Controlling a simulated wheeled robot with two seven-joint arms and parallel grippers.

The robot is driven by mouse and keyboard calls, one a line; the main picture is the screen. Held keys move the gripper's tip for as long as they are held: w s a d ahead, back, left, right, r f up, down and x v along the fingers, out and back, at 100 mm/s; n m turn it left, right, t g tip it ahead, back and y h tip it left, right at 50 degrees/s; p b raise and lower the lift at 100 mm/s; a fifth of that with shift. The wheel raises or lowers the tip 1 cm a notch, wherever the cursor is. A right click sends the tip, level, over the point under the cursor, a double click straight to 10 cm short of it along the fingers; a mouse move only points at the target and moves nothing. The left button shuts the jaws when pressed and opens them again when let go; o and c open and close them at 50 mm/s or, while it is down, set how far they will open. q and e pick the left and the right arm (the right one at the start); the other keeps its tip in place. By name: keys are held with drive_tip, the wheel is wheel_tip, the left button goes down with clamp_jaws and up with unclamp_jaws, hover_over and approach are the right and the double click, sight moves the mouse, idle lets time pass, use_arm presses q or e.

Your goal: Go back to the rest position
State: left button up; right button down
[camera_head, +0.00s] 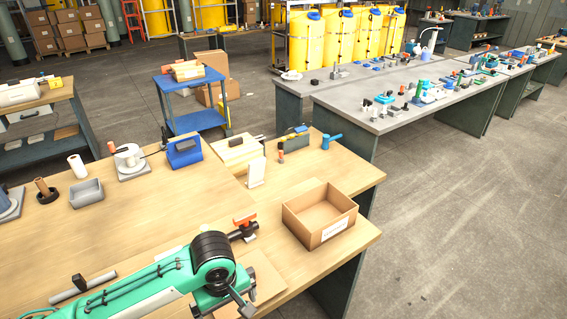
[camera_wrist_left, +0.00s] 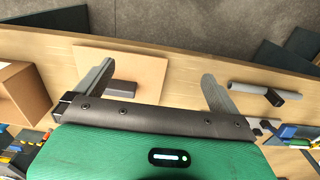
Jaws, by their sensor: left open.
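My left gripper (camera_head: 225,306) is low in the head view, at the end of my green arm, above the near part of the wooden workbench (camera_head: 140,235). In the left wrist view my left gripper (camera_wrist_left: 157,72) has its two grey fingers wide apart with nothing held between them. A pale square board (camera_wrist_left: 137,66) lies on the bench below it, with a dark grey block (camera_wrist_left: 124,92) on it, beside the left finger in the picture. My right gripper is not in view.
An open cardboard box (camera_head: 325,235) stands at the bench's right corner. A valve with an orange-red handle (camera_head: 244,221) is just beyond my wrist. A grey rod with a black clamp (camera_head: 82,286) lies left of my arm. Several fittings line the bench's far side.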

use_arm(q)
drive_tip(key=s+d+f+m+t+h, duration=0.2)
drive_tip(key=s+d+m+h, duration=0.1)
drive_tip(key=s+d+m, duration=0.15)
drive_tip(key=s+a+f+m+t+y, duration=0.1)
drive_tip(key=s+a+f+m+y, duration=0.15)
drive_tip(key=s+a, duration=0.4)
drive_tip(key=s+a+f+m+y, duration=0.1)
drive_tip(key=s+a+f+m, duration=0.2)
drive_tip(key=a, duration=0.6)
wheel_tip(320, 180, down, 30)
drive_tip(key=s+n+g, duration=0.1)
drive_tip(key=s+a+f+g, duration=0.1)
drive_tip(key=s+a+f, duration=0.2)
drive_tip(key=s+f, duration=1.6)
drive_tip(key=shift+s+f, duration=0.4)
drive_tip(key=shift+f, duration=0.15)
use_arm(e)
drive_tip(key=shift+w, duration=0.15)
